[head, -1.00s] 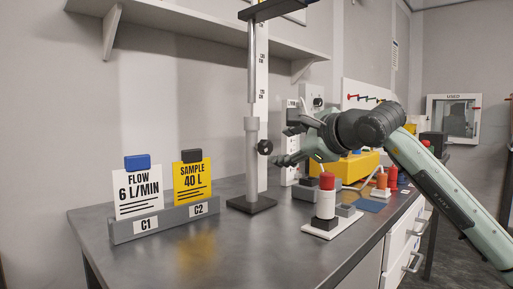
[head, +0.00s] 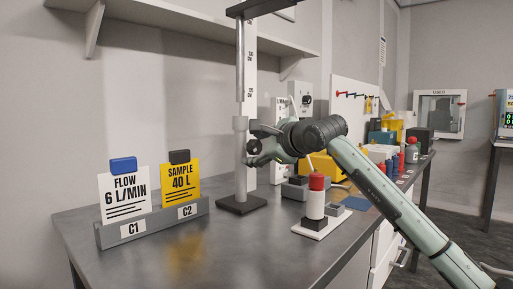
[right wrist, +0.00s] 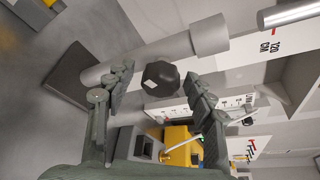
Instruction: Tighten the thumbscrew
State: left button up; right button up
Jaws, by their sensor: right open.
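The thumbscrew (head: 254,147) is a small dark knob on the side of the grey stand post (head: 240,165). In the right wrist view the black faceted thumbscrew (right wrist: 160,78) lies between the two fingers. My right gripper (head: 257,145) is open at the post, with its fingers to either side of the knob. In the right wrist view the fingers of my right gripper (right wrist: 159,73) show gaps to the knob. Contact is not visible. The stand's dark base (head: 241,205) rests on the bench. My left gripper is out of view.
A grey holder (head: 150,230) with the flow card (head: 124,197) and the yellow sample card (head: 180,184) stands left of the post. A red-topped white cylinder (head: 315,205) on a white plate stands below my right arm. The bench front (head: 200,260) is clear.

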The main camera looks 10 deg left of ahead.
jog(key=shift+c, duration=0.5)
jog(key=c, duration=1.1)
jog(key=shift+o, duration=0.2)
